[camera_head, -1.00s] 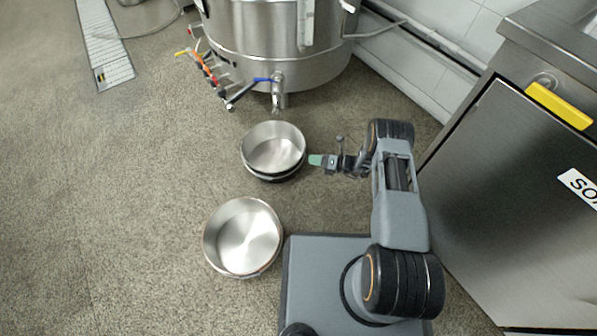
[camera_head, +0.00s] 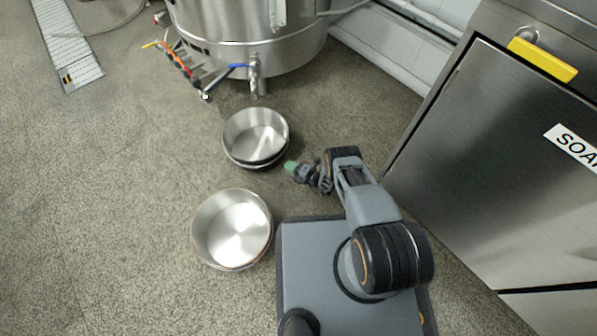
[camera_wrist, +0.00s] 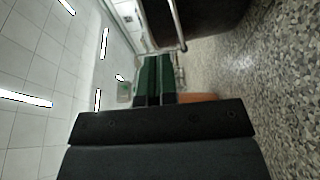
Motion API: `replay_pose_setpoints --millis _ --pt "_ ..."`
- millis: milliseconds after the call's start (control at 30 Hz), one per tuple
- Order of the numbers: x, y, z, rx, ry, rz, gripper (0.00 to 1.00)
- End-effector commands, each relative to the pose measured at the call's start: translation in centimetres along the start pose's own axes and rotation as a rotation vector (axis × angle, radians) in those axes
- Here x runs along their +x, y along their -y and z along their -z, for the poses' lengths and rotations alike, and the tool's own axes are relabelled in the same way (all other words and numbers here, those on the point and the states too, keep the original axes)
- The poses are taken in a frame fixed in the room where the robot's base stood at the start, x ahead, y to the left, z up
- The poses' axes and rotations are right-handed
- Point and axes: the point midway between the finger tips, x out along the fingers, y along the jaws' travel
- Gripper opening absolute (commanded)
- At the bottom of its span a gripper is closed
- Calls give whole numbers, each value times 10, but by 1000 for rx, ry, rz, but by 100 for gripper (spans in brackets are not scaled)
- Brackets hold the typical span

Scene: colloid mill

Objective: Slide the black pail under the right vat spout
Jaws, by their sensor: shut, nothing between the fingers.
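The black pail (camera_head: 259,164) is a round steel pan with a black band low on its side. It stands upright and empty on the floor, just in front of the vat spout (camera_head: 254,78). The spout has a blue lever and is on the steel vat (camera_head: 235,30). My gripper (camera_head: 291,166) is low, by the pail's lower right side, its green tips close to the wall. I cannot tell whether they touch. In the wrist view the green fingers (camera_wrist: 155,78) are together with nothing between them. A dark curved surface (camera_wrist: 205,15) beyond them may be the pail.
A second steel pan (camera_head: 232,229) with a brownish band stands in front of the pail, left of my base. A steel cabinet (camera_head: 490,150) with a yellow handle fills the right. A drain grate (camera_head: 68,45) lies at upper left. The left floor is open.

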Motion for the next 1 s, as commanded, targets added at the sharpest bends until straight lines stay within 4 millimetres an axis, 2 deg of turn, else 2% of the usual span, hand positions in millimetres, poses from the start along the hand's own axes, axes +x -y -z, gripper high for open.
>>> replay_pose_setpoints --millis 133,400,1000 --pt "27 2 1 -2 -3 -1 0" --pt "47 2 -22 -1 0 0 0" --pt "53 0 -28 -1 0 1 0"
